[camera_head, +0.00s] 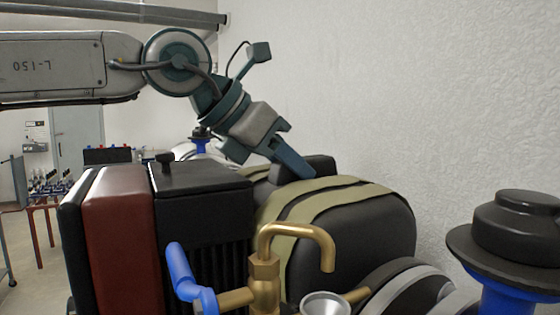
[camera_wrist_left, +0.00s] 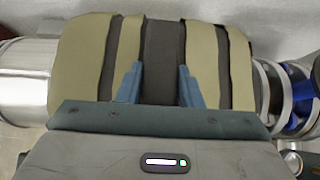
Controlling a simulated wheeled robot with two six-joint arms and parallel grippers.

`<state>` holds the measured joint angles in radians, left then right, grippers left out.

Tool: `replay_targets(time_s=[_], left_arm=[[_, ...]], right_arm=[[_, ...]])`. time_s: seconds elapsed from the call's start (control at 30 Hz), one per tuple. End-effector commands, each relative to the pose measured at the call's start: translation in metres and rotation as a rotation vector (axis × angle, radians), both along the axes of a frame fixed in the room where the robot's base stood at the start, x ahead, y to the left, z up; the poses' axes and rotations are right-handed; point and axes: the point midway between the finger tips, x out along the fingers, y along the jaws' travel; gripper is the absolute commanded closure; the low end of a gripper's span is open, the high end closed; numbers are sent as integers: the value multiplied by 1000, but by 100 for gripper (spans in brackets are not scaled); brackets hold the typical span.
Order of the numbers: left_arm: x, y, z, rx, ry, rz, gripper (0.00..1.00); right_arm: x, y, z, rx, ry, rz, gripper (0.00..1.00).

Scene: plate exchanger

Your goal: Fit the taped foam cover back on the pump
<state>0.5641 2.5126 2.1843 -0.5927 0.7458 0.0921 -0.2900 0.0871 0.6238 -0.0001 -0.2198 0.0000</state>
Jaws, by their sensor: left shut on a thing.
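The foam cover (camera_head: 352,240) is black with tan tape bands and sits behind the plate stack in the head view. It fills the middle of the left wrist view (camera_wrist_left: 95,60), with tape bands on both sides of a bare dark strip. My left gripper (camera_head: 298,170) reaches down from the upper left and is shut on the raised black part at the cover's top. In the wrist view its two blue fingers (camera_wrist_left: 160,85) stand either side of the dark strip. The pump body is hidden; I cannot tell whether the cover is fully seated. My right gripper is not in view.
The plate exchanger (camera_head: 122,235), with red and black plates, stands close in front. A brass tap (camera_head: 264,275) with a blue lever rises beside it. A black-capped blue valve (camera_head: 515,240) stands at right. A silver pipe (camera_wrist_left: 22,82) meets the cover's left end. A textured wall is behind.

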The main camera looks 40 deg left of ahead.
Motion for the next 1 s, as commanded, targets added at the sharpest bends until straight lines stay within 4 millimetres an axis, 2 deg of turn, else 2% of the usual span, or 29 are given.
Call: replay_targets(time_s=[0.07, 0.1, 0.2, 0.57, 0.77, 1.0], left_arm=[[0, 0, -2, -1, 5, -1, 100], [0, 0, -2, 0, 6, -1, 63], [0, 0, -2, 0, 6, -1, 46], [-4, 1, 2, -1, 1, 1, 46], [-28, 8, 22, -2, -3, 3, 46], [-65, 19, 56, -2, 0, 3, 46]], right_arm=[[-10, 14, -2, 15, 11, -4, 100], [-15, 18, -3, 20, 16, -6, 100], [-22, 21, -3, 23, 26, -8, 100], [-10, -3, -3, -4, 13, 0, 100], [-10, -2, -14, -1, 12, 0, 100], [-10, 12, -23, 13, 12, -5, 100]])
